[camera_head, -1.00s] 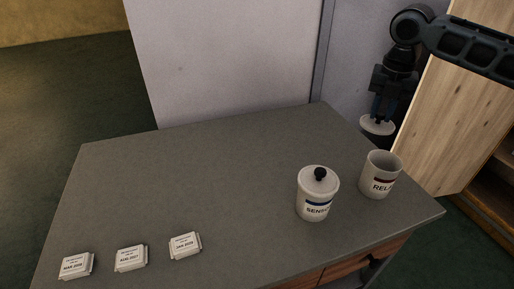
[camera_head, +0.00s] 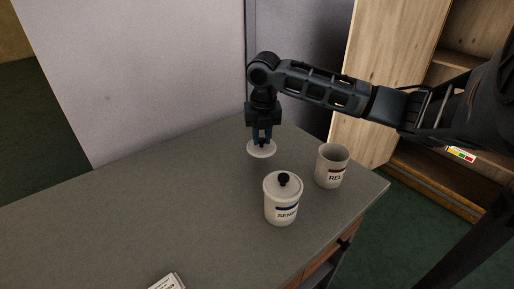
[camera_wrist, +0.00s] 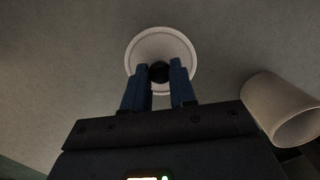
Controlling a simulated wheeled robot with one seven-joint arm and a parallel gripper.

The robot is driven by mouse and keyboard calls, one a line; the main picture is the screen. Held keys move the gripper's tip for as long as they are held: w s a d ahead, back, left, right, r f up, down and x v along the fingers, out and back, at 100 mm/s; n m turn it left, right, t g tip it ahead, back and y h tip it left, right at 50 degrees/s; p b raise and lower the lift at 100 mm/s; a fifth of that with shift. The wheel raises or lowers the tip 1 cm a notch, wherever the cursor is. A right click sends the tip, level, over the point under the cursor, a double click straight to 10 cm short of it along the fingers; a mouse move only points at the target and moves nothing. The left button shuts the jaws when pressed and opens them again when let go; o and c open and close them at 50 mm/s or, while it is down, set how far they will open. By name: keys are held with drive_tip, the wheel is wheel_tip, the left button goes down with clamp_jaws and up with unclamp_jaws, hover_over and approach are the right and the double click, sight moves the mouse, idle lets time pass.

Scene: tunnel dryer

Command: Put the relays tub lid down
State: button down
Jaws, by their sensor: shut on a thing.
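My gripper (camera_head: 262,143) is shut on the dark knob of the relays tub lid (camera_head: 261,150), a round white disc. The lid is level, over the back part of the table, left of the relays tub; I cannot tell whether it touches the tabletop. In the wrist view the lid (camera_wrist: 178,48) shows beyond my fingers (camera_wrist: 159,76), with the knob between them. The relays tub (camera_head: 332,168) stands upright and open on the table, its label partly reading "REL". It also shows at the right of the wrist view (camera_wrist: 278,108).
The sensors tub (camera_head: 282,200), with its lid and black knob on, stands in front of the held lid. A white label card (camera_head: 168,283) shows at the bottom edge. The table's left part (camera_head: 130,215) is clear. A wooden cabinet (camera_head: 395,70) stands behind right.

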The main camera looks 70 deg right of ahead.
sight(258, 148)
drive_tip(key=shift+w+a+f, duration=0.35)
drive_tip(key=shift+w+f, duration=0.05)
drive_tip(key=shift+w, duration=0.05)
drive_tip(key=shift+f, duration=2)
drive_tip(key=shift+f, duration=0.1)
drive_tip(key=shift+f, duration=0.1)
drive_tip(key=c, duration=0.9)
unclamp_jaws()
drive_tip(key=r, duration=0.4)
drive_tip(key=a+r, duration=0.1)
drive_tip(key=r, duration=0.7)
drive_tip(key=shift+s+a+r, duration=0.15)
drive_tip(key=shift+s+r, duration=0.05)
drive_tip(key=shift+s, duration=0.1)
